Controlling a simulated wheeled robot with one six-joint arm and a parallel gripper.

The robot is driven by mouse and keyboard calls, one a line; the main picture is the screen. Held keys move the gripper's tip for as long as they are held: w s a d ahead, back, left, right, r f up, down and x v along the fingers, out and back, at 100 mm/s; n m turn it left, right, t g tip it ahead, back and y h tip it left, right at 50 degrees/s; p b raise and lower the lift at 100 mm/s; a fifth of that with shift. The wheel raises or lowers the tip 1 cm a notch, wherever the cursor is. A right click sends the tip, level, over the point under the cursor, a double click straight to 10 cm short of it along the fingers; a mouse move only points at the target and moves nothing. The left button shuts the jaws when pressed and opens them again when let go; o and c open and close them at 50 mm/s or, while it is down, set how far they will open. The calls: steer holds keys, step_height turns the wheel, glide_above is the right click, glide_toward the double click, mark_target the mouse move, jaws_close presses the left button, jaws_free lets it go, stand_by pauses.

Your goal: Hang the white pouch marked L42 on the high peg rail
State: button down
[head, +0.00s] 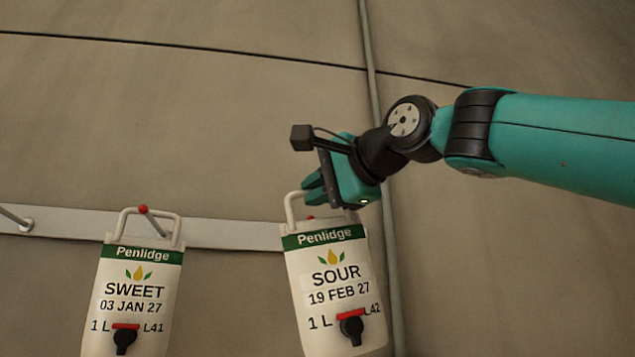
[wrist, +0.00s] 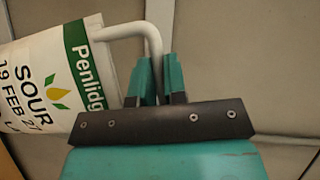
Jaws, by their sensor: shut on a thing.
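The white pouch marked L42 (head: 325,265), with a green Penlidge band, "SOUR" and a black tap with a red top, hangs near upright, slightly tilted, in the head view. My gripper (head: 315,188) is shut on its white loop handle (head: 291,208). The wrist view shows the handle between my teal fingers (wrist: 160,75) and the pouch (wrist: 45,75) to the left. The pale peg rail (head: 230,233) runs behind the pouch. A red peg tip (head: 310,218) shows just above the pouch's top edge, within the handle's outline. I cannot tell whether the handle rests on that peg.
A white pouch marked L41, "SWEET" (head: 130,290), hangs by its handle at a red-tipped peg (head: 143,209) on the left. Another peg (head: 18,220) is at the far left, with no pouch visible on it. A vertical pipe (head: 370,60) runs up the wall behind my gripper.

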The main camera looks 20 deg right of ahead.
steer(key=shift+w+d+p, duration=0.25)
steer(key=shift+w+p, duration=0.1)
steer(key=shift+w, duration=0.9)
steer(key=shift+w+d, duration=0.2)
steer(key=shift+w, duration=0.1)
steer(key=shift+w+p, duration=0.1)
steer(key=shift+p, duration=0.2)
